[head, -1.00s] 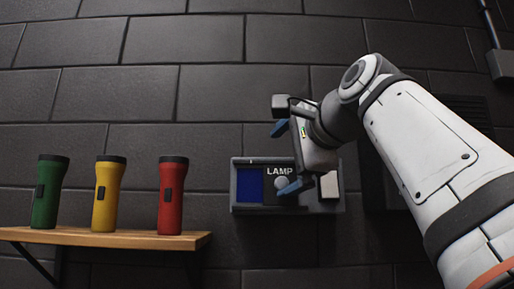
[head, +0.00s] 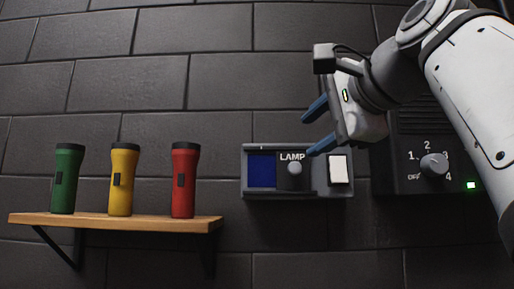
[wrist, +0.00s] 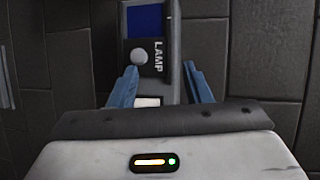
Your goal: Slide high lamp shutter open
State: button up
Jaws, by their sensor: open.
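The lamp unit (head: 330,192) is a grey wall box. A black shutter (head: 283,182) marked LAMP with a round grey knob (head: 295,169) sits in its middle. A blue panel (head: 262,171) shows to the left of the shutter, and a white square (head: 338,169) is at the right. My gripper (head: 309,134) is open and empty, with blue fingers in front of and above the right part of the unit. In the wrist view the knob (wrist: 139,58) shows beyond the fingertips, near the left finger, apart from it as far as I can tell.
A wall box with a numbered dial (head: 433,166) and a green light is at right, partly behind my arm. The wall between is clear.

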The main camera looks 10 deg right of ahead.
jog(key=shift+v, duration=0.9)
